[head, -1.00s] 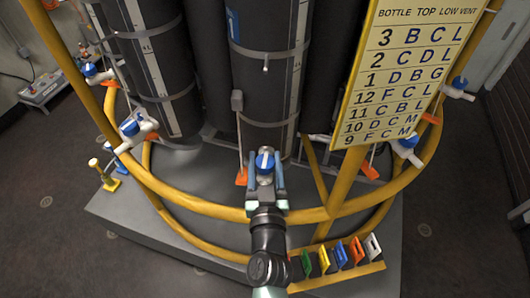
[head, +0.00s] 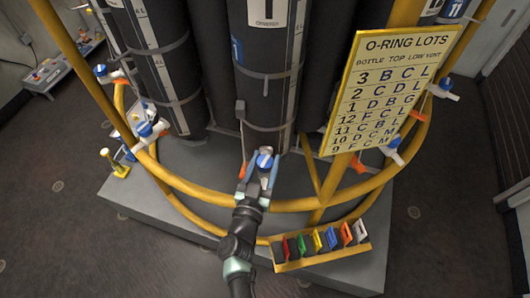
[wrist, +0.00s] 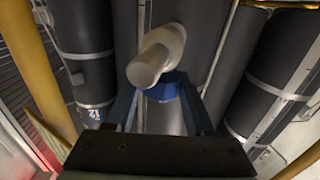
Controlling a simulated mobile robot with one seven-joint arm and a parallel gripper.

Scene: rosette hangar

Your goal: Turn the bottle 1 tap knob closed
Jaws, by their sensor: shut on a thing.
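The bottle 1 tap knob (head: 265,160) is blue with a white stripe and sits low in front of the middle black bottle (head: 265,75). My gripper (head: 263,170) reaches it from the front, one blue finger on each side. In the wrist view the blue knob (wrist: 165,88) is between the fingers of my gripper (wrist: 164,97), partly hidden by a pale tap spout (wrist: 155,58). The jaws are closed on the knob. The white stripe runs roughly along the fingers in the head view.
A yellow ring rail (head: 300,204) curves around the bottles near my arm. A yellow O-ring chart (head: 392,92) stands at right. A rack of coloured tags (head: 325,257) hangs just right of my arm. Other blue taps (head: 145,129) line the rail.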

